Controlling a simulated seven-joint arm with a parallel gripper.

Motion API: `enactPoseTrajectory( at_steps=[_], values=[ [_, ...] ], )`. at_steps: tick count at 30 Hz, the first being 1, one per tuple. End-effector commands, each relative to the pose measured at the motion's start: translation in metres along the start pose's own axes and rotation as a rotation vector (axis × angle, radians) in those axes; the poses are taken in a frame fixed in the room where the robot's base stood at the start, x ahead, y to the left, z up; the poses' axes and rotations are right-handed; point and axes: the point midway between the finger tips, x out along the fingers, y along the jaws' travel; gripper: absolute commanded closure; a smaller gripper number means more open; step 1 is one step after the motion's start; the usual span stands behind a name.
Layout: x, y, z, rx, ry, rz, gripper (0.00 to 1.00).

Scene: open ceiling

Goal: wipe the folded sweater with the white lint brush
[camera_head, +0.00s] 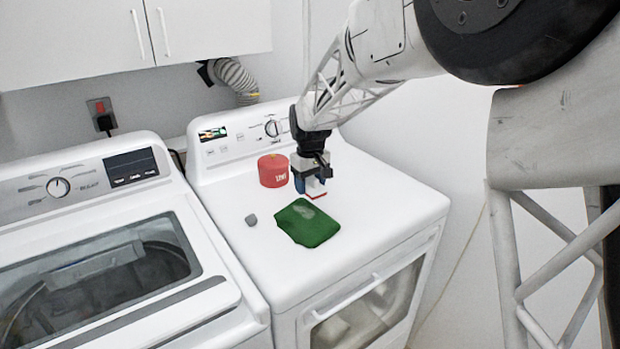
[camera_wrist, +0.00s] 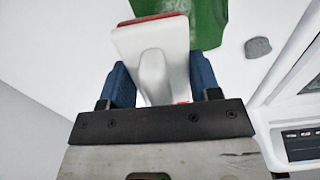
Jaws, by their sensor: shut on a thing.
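The folded green sweater (camera_head: 310,228) lies flat on top of the right-hand white machine, with a paler grey patch near its upper part. It also shows at the top of the wrist view (camera_wrist: 208,22). My gripper (camera_head: 312,188) is just behind the sweater's far edge in the head view. Its blue fingers are shut on the white lint brush (camera_wrist: 152,60), around its handle. The brush has a red edge along its head, which points toward the sweater in the wrist view. I cannot tell whether the brush touches the sweater or the machine top.
A red lidded tin (camera_head: 272,171) stands left of my gripper, close to it. A small grey stone-like lump (camera_head: 251,220) lies left of the sweater. The dryer top (camera_head: 385,205) is clear on the right. A washer (camera_head: 95,255) stands to the left.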

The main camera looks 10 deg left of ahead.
Motion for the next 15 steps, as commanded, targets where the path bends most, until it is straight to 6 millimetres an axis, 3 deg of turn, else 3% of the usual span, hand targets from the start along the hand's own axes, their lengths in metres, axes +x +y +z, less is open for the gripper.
enactPoseTrajectory(
  at_steps=[15],
  values=[
    [0.047,0.000,0.000,0.000,-0.001,0.000,0.69]
  ],
)
